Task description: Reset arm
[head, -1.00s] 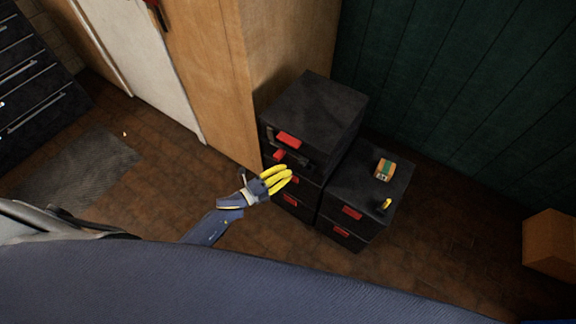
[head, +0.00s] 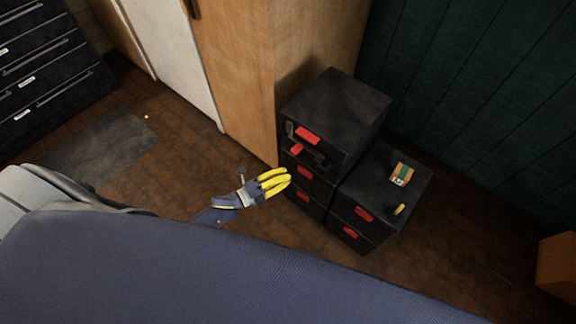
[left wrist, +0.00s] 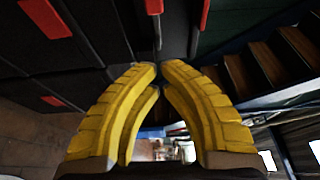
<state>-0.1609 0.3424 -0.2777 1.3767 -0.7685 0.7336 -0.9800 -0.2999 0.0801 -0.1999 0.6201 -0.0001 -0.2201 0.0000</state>
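My left gripper (head: 288,177) has yellow fingers and a grey-blue body. It is in front of the taller black cabinet (head: 338,108), which has red handles; whether it touches is unclear. In the left wrist view the yellow fingertips (left wrist: 160,70) curve in and nearly meet, with nothing seen held between them. My left forearm is partly hidden behind my blue body. My right gripper is not in view.
A lower black cabinet (head: 388,180) stands to the right with a small orange-green box (head: 401,174) and a yellow item (head: 399,209) on top. A wooden cabinet (head: 240,75) is behind. A cardboard box (head: 557,265) sits far right. The floor (head: 450,260) between is clear.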

